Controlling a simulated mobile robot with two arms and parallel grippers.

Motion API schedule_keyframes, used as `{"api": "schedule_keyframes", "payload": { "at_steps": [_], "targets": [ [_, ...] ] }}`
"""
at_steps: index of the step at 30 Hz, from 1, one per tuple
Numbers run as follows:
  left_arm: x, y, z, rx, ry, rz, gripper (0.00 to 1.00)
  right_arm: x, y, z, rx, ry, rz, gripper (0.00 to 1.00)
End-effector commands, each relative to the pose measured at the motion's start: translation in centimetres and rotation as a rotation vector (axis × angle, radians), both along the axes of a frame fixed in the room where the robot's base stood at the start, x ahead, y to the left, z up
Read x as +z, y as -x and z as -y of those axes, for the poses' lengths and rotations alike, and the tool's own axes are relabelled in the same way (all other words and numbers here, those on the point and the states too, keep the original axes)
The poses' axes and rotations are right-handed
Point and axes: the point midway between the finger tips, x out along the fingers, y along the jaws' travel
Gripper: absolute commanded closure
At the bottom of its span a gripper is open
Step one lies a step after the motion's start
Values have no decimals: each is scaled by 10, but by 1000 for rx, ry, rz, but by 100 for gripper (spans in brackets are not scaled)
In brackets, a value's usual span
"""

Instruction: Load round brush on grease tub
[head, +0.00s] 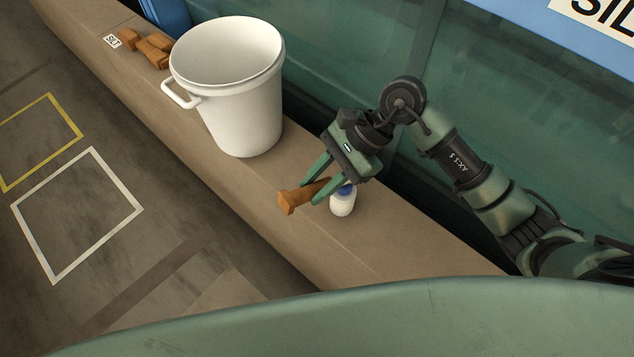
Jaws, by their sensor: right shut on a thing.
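My right gripper (311,191) is shut on a brown, wood-coloured piece with a wider blunt end (288,203). The piece is held tilted, blunt end toward the lower left, over the ledge. I see no bristles on it and cannot tell if it is the round brush. A small white container (343,204) with a blue cap stands upright on the ledge, just right of the fingers and partly hidden by them. A large white tub (245,112) with a side handle stands open on the ledge, left of the gripper; no contents show. I cannot tell which is the grease tub.
The long tan ledge (375,250) runs diagonally, with green glass (330,60) behind it. Several brown blocks (152,48) and a small tag (113,41) lie at its far left end. A yellow (66,112) and a white floor outline (118,177) lie left.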

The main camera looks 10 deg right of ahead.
Motion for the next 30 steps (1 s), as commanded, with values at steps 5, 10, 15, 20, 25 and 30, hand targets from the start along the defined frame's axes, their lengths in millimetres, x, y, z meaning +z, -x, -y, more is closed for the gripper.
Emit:
{"api": "schedule_keyframes", "payload": {
  "at_steps": [5,10,15,20,25,30],
  "targets": [
    [-2,0,0,0,0,0,46,-1,0,0,1,0,1,100],
    [-5,0,0,0,0,0,46,-1,1,1,1,0,1,100],
    [-7,0,0,-1,0,0,46,-1,2,1,0,0,1,100],
    [-9,0,0,-1,1,0,46,-1,2,1,0,0,1,100],
    [-9,0,0,-1,1,0,46,-1,3,1,0,0,0,100],
    [-9,0,0,-1,1,-1,46,-1,3,1,0,0,0,100]
  ]
}}
